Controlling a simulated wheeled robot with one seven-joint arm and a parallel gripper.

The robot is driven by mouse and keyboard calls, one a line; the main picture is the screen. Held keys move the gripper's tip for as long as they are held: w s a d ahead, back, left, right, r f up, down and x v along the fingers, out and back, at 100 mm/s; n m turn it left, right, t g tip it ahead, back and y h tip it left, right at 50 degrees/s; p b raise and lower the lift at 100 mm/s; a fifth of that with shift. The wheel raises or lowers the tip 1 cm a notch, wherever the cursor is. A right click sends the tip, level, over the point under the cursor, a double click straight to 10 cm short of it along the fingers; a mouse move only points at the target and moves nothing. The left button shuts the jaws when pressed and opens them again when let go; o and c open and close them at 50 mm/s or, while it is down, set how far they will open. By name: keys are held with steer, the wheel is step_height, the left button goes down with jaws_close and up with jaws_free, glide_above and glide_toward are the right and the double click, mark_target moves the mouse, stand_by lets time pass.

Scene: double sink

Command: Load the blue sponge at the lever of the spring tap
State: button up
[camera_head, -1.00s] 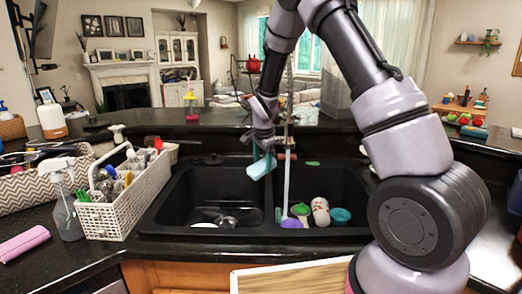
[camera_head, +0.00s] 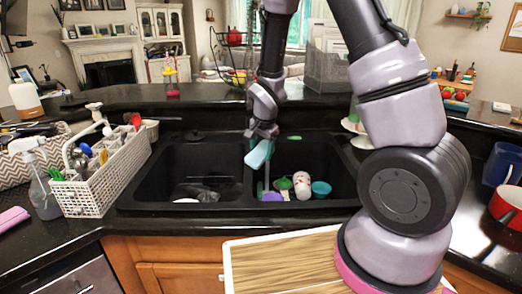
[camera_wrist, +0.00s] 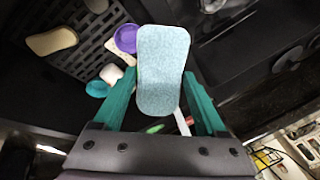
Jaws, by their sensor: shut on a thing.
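My gripper (camera_head: 262,132) is shut on the blue sponge (camera_head: 258,154) and holds it tilted above the double sink, near the divider. In the wrist view the sponge (camera_wrist: 163,65) lies flat-faced between the teal fingers of my gripper (camera_wrist: 160,90) and sticks out past them. The spring tap is mostly hidden behind my arm in the head view, and its lever cannot be made out there. In the wrist view a pale rod with a red piece (camera_wrist: 189,121) shows below the sponge, partly covered; I cannot tell whether it is the tap's lever.
The right basin holds a purple bowl (camera_head: 271,196), a patterned cup (camera_head: 303,191) and a teal bowl (camera_head: 321,188). The left basin (camera_head: 175,170) has dishes at its bottom. A white caddy (camera_head: 107,180) stands left of the sink. A wooden board (camera_head: 280,262) lies in front.

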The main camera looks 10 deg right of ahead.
mark_target(261, 147)
steer(key=w+d+f, duration=0.2)
steer(key=w, duration=0.8)
steer(key=shift+w, duration=0.2)
stand_by(0.6)
steer(key=shift+s+a, duration=0.25)
steer(key=shift+s, duration=1.05)
steer(key=shift+s+a, duration=0.25)
steer(key=shift+s, duration=1.1)
steer(key=shift+s+a, duration=0.25)
steer(key=shift+s, duration=1.05)
steer(key=shift+f, duration=0.1)
steer(key=s+r, duration=0.2)
steer(key=s+a+r, duration=0.1)
steer(key=s, duration=0.1)
steer(key=shift+s+r, duration=0.15)
steer(key=shift+r, duration=0.2)
steer(key=shift+s+r, duration=0.2)
steer(key=shift+s, duration=0.1)
steer(key=shift+d+f, duration=0.1)
